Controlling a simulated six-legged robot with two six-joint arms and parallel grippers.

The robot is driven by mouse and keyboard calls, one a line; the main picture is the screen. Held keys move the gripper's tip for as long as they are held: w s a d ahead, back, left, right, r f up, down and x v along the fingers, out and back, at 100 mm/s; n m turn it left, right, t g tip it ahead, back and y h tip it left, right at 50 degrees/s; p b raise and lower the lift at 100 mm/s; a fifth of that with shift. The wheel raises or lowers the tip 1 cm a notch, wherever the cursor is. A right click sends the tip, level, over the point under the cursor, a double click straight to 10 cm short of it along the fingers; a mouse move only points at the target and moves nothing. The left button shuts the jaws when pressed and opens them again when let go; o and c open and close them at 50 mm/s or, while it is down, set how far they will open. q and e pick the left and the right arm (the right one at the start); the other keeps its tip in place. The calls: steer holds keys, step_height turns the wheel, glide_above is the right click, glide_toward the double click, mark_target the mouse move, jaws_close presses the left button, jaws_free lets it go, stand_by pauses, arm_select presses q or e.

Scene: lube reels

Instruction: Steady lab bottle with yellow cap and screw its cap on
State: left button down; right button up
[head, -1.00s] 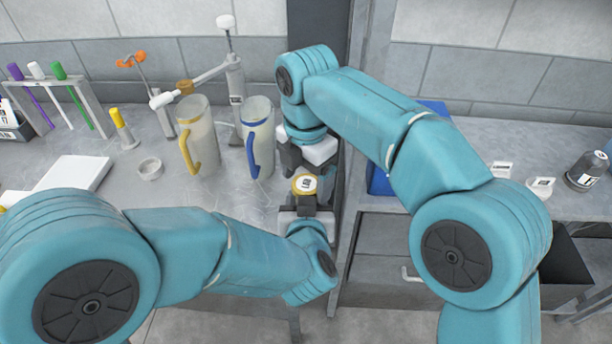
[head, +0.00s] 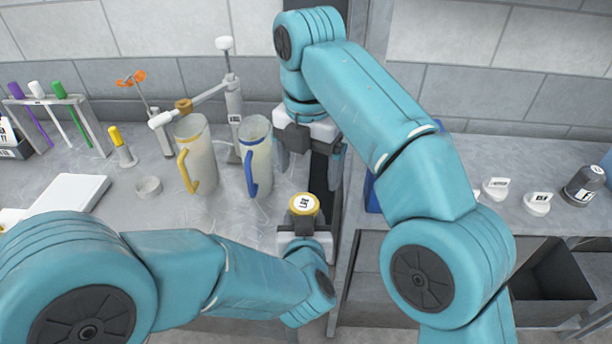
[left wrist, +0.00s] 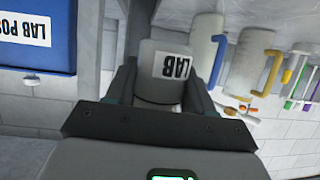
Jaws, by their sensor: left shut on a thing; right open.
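The lab bottle's yellow cap (head: 304,203), with a white labelled top, shows in the head view at the front edge of the bench. It sits on top of the bottle; how tightly cannot be told. The bottle body, with a "LAB" label, fills the space between the left fingers in the left wrist view (left wrist: 171,72). My left gripper (head: 304,226) is shut on the bottle and holds it upright. My right gripper (head: 309,162) points down behind and above the cap, open and empty, apart from it.
A blue-handled jug (head: 258,158) and a yellow-handled jug (head: 202,158) stand to the left. A small dish (head: 148,187) and a white slab (head: 72,194) lie farther left. A blue box (left wrist: 40,38) and white lids (head: 537,203) are on the right bench.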

mark_target(304, 203)
steer(key=shift+w+a+r, duration=0.15)
steer(key=shift+a, duration=0.3)
steer(key=shift+d, duration=0.1)
steer(key=shift+f, duration=0.3)
step_height(304, 203, down, 8)
steer(key=shift+r, duration=0.15)
